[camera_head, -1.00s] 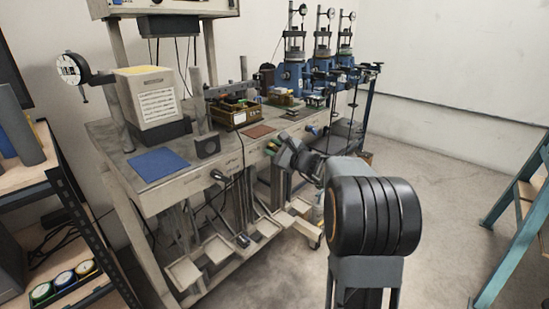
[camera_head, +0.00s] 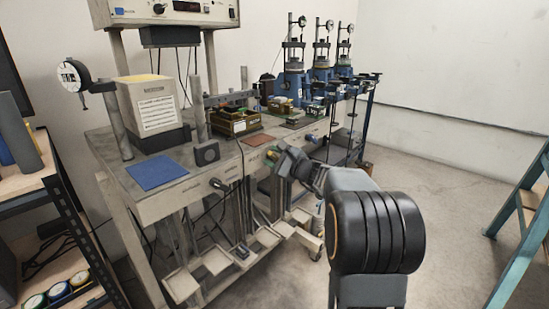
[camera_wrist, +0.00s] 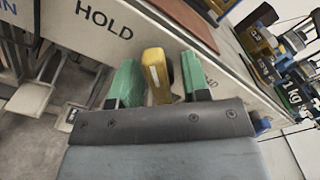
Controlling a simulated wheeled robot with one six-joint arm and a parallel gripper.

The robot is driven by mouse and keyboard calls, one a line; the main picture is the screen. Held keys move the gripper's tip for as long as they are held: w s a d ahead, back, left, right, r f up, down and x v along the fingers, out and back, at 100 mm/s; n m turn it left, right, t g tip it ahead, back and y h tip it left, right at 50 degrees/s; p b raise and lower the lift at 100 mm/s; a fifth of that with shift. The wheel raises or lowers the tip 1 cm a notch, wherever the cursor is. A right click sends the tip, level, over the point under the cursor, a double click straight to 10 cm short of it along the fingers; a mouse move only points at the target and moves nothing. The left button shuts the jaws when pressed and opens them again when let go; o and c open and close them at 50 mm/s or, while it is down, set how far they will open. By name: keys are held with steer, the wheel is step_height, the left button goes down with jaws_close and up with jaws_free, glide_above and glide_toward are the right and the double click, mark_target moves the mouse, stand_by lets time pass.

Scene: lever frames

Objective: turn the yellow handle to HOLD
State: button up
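The yellow handle (camera_wrist: 156,72) shows in the wrist view, on the pale front panel of the bench. My gripper (camera_wrist: 160,84) is open, with one green fingertip on each side of the handle. The left fingertip is close to the handle; whether it touches cannot be told. A gap shows between the handle and the right fingertip. The printed word HOLD (camera_wrist: 103,18) is on the panel up and left of the handle. In the head view my gripper (camera_head: 272,157) is at the bench front, and the handle cannot be made out clearly there.
The bench (camera_head: 176,199) carries a blue mat (camera_head: 157,172), a brown mat (camera_head: 258,139) and a box of weights (camera_head: 233,123). Black knobs (camera_head: 217,183) stick out of its front left of my gripper. Blue test devices stand behind. Open floor lies to the right.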

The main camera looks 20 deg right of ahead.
steer(key=shift+s, duration=0.15)
steer(key=p+v, duration=0.1)
steer(key=v, duration=1.2)
steer(key=shift+s, duration=0.25)
steer(key=shift+d+r, duration=0.1)
steer(key=s+a+r+n+g+p, duration=0.3)
steer(key=s+a+n+g+p, duration=0.15)
steer(key=a+n+p, duration=0.35)
steer(key=s+a+r+n+g+p, duration=0.35)
steer(key=a+g+p, duration=0.25)
steer(key=a, duration=0.3)
steer(key=s+r+n+g+h+p, duration=0.2)
steer(key=s+r+n+h+p, duration=0.3)
steer(key=s+n+p, duration=0.5)
steer(key=h+p, duration=0.1)
steer(key=h, duration=0.1)
steer(key=shift+r+n+h, duration=0.25)
steer(key=shift+n+h, duration=0.05)
steer(key=shift+n, duration=0.05)
steer(key=shift+o, duration=0.2)
steer(key=shift+a, duration=0.1)
